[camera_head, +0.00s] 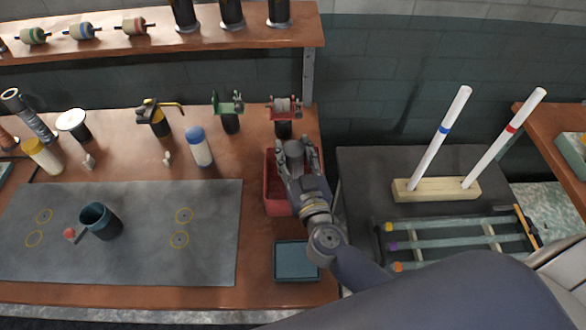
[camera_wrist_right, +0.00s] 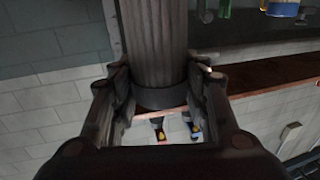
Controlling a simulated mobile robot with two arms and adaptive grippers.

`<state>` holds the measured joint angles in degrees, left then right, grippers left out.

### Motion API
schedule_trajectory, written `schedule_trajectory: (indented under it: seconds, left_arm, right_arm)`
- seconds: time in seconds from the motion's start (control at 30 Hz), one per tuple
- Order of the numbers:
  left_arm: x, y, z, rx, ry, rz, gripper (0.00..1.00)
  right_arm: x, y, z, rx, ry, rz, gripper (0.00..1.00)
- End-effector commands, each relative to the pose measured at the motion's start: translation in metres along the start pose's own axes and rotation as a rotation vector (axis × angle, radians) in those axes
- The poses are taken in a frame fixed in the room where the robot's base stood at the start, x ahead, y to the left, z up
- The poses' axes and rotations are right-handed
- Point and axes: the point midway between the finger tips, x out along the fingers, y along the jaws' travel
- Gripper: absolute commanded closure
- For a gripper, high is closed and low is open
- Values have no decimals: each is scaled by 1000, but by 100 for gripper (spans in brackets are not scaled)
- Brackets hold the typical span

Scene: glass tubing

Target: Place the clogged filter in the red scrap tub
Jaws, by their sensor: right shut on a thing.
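The red scrap tub (camera_head: 271,187) stands near the right end of the copper-topped bench. My right gripper (camera_head: 294,150) is over the tub's back part and hides much of it. In the right wrist view its two fingers (camera_wrist_right: 160,98) are shut on a grey ribbed cylinder with a dark band, which I take as the clogged filter (camera_wrist_right: 155,45). In the head view the filter cannot be told clearly from the gripper. Whether it touches the tub cannot be told. My left gripper is not in view.
A red-clamped stand (camera_head: 284,110) is just behind the tub, a green one (camera_head: 228,110) to its left. A blue tray (camera_head: 297,261) lies in front. A dark cup (camera_head: 100,221) is on the grey mat (camera_head: 140,265). White tubes (camera_head: 440,138) stand upright in a wooden block at right.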

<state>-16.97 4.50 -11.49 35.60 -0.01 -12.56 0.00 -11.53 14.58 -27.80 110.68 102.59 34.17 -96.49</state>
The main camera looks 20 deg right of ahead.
Motion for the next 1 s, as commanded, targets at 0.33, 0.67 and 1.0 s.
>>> schedule_trajectory:
  seconds: [0.33, 0.67, 1.0]
  left_arm:
    - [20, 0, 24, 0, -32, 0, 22]
    - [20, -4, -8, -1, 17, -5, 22]
    - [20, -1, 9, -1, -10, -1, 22]
  right_arm:
    - [1, 0, 42, -2, 3, 1, 100]
    - [1, 0, 44, 0, 4, 1, 100]
    - [1, 0, 47, 0, 2, 1, 38]
